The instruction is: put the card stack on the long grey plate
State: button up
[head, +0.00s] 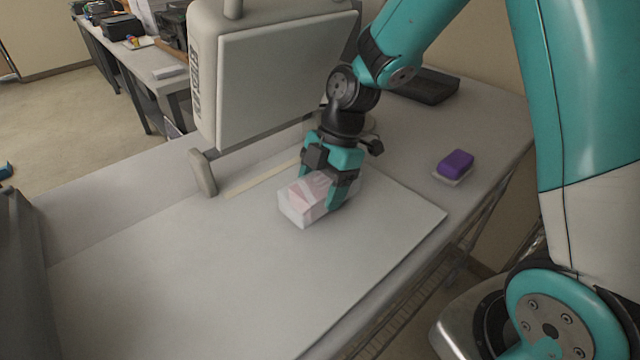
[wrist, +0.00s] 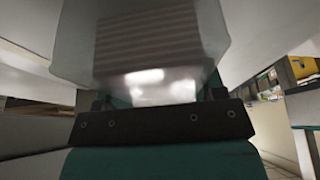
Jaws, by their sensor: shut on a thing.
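The card stack (head: 302,206) is a small white block with a pinkish pattern on top. My gripper (head: 330,190) is shut on it, with teal fingers on its sides. The stack is over the long grey plate (head: 240,270), a wide, pale, flat sheet near its back edge. I cannot tell whether the stack touches the plate or hangs just above it. In the wrist view the stack (wrist: 145,45) fills the top middle as a blurred pale block with a striped face.
A large pale machine head (head: 275,80) stands close behind my gripper on the left. A purple block on a pale base (head: 455,164) sits on the table to the right. A dark flat tray (head: 428,87) lies farther back. The front of the plate is clear.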

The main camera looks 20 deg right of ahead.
jog(key=shift+w+f+p, duration=0.1)
jog(key=shift+f+p, duration=0.1)
jog(key=shift+p, duration=0.2)
jog(key=shift+f, duration=0.25)
jog(key=shift+f+b, duration=0.25)
jog(key=shift+b, duration=0.05)
jog(key=o, duration=1.1)
jog(key=shift+r, duration=0.1)
